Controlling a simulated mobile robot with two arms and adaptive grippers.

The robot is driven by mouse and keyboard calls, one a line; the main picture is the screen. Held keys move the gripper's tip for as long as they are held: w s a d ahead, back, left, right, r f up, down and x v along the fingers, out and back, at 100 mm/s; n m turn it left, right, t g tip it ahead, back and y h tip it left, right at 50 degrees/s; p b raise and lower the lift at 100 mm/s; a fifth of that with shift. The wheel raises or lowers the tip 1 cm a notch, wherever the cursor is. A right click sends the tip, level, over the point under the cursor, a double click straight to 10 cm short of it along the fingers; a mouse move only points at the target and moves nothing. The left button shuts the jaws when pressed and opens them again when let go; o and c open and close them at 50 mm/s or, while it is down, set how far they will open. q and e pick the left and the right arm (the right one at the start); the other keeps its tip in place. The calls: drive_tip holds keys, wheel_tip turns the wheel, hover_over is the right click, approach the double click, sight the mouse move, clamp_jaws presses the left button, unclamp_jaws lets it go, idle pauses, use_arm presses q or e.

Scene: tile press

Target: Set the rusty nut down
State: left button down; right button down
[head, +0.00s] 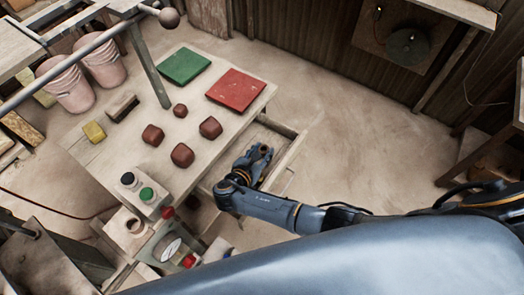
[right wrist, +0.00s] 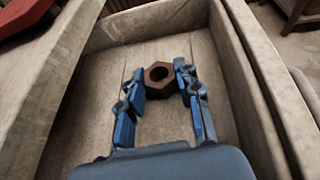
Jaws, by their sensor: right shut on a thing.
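The rusty nut (right wrist: 158,88) is a brown hexagonal ring with a round hole. In the right wrist view it sits between the fingertips of my right gripper (right wrist: 160,80), which is shut on it. The gripper is inside an open wooden drawer (right wrist: 113,80), over its bare floor. I cannot tell whether the nut touches the floor. In the head view my right gripper (head: 257,156) reaches into the drawer (head: 284,160) at the right side of the table; the nut is hard to make out there. My left gripper is not in view.
The table (head: 140,158) holds a green plate (head: 183,66), a red plate (head: 236,90), several red-brown blocks (head: 182,155), a yellow block (head: 94,132) and a button box (head: 146,197). Pink buckets (head: 66,86) stand at left. Open floor lies to the right.

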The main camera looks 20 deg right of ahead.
drive_tip(key=shift+f, duration=0.15)
drive_tip(key=c, duration=0.9)
unclamp_jaws()
drive_tip(key=shift+c, duration=0.2)
drive_tip(key=shift+r, duration=0.25)
drive_tip(key=shift+s+a, duration=0.25)
drive_tip(key=shift+a, duration=0.05)
drive_tip(key=v, duration=1.1)
drive_tip(key=shift+s, duration=0.2)
